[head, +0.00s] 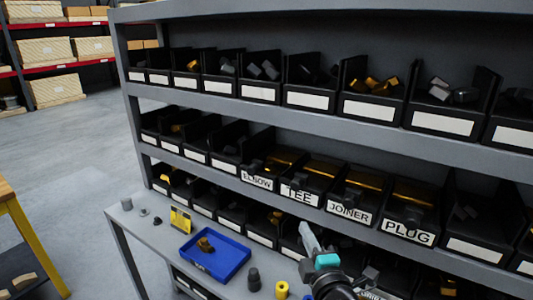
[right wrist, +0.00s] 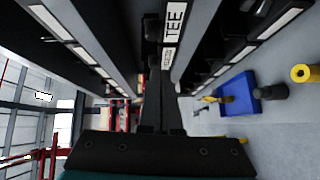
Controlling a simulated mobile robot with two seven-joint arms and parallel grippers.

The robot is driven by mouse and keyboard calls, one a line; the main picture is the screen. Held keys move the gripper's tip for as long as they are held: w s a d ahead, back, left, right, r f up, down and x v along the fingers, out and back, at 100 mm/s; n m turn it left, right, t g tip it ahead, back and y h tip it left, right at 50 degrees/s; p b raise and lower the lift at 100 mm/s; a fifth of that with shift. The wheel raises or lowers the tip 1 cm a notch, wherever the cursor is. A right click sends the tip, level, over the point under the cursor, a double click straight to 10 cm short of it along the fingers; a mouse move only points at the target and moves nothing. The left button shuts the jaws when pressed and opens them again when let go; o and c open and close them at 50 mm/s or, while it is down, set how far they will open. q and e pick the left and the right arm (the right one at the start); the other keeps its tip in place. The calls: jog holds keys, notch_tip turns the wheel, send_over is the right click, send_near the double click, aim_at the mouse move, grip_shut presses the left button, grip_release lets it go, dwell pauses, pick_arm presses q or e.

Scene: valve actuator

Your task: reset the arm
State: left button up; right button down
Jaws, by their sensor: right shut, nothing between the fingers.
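My right gripper (head: 306,232) shows at the bottom centre of the head view, with a teal band on the arm behind its grey fingers. It points up toward the shelf, in front of the lower row of bins and below the TEE label (head: 300,193). In the right wrist view the fingers (right wrist: 158,95) are together, with nothing between them. The TEE label also shows in that view (right wrist: 173,20), beyond the fingertips. My left gripper is in neither view.
A grey shelf (head: 290,118) holds rows of black bins. On its ledge are a blue tray (head: 237,272) with a brass fitting (head: 205,244), a yellow piece (head: 181,220), a dark cylinder (head: 254,280) and a yellow cylinder (head: 282,289). Open floor (head: 70,140) lies left.

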jog(key=s+d+f+m+g+h, duration=0.1)
jog(key=s+f+m+g, duration=0.4)
jog(key=s, duration=0.5)
jog(key=s+d+f+m+g, duration=0.2)
jog(key=s+f+m+g, duration=0.3)
jog(key=s, duration=0.5)
jog(key=s+d+f+m+g+h, duration=0.1)
jog(key=s+f+m+g, duration=0.4)
jog(key=s, duration=0.5)
notch_tip(320, 180, down, 32)
jog(key=s+m+b, duration=0.1)
jog(key=s+b, duration=0.2)
jog(key=b, duration=0.7)
jog(key=s+d+f+b, duration=0.1)
jog(key=s+f+b, duration=0.3)
jog(key=s+f, duration=0.3)
jog(key=s+d+f+g+b, duration=0.1)
jog(key=s+f+b, duration=0.3)
jog(key=f, duration=1)
jog(key=s+d, duration=0.1)
jog(key=s, duration=0.2)
jog(key=shift+s+g, duration=0.2)
jog(key=shift+g, duration=0.1)
